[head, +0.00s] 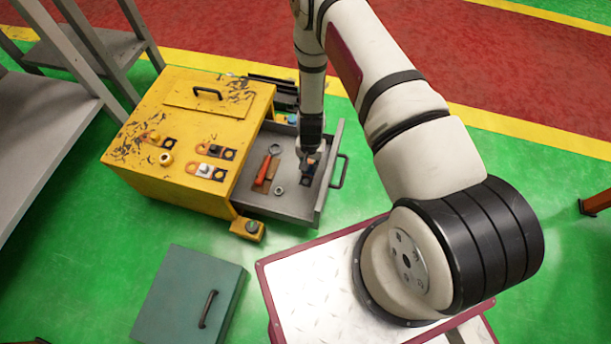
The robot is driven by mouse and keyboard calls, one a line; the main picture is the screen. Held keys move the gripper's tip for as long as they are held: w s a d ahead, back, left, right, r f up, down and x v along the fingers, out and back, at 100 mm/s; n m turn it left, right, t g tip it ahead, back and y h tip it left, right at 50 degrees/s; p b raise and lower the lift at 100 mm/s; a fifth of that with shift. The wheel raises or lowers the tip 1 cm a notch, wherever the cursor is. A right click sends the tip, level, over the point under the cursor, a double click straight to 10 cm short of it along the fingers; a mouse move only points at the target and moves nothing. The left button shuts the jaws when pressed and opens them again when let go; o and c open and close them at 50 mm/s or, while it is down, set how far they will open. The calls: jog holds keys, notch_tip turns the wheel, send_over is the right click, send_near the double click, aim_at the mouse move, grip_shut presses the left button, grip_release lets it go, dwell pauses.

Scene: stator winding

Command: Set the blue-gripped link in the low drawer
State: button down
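The low drawer (280,208) is a grey metal tray pulled out from the right side of the yellow cabinet (185,190). My gripper (309,168) points down into the drawer near its front wall. Something small with orange and dark blue shows at its fingertips; I cannot tell whether this is the blue-gripped link, nor whether the fingers are shut on it. A small blue patch (292,118) also shows at the drawer's far end, left of my arm. My arm hides part of the drawer's far side.
A red-handled tool (265,170) and a metal ring (279,190) lie in the drawer. The drawer's handle (341,172) sticks out right. Small parts sit on the cabinet top. A teal box (190,295) stands in front. A grey bench (40,140) is at left.

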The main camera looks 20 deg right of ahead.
aim_at(309, 175)
notch_tip(309, 175, down, 7)
jog(key=b, duration=0.3)
jog(key=shift+a, duration=0.1)
jog(key=c, duration=1.5)
grip_release()
notch_tip(309, 175, up, 12)
jog(key=p, duration=0.5)
jog(key=shift+r, duration=0.15)
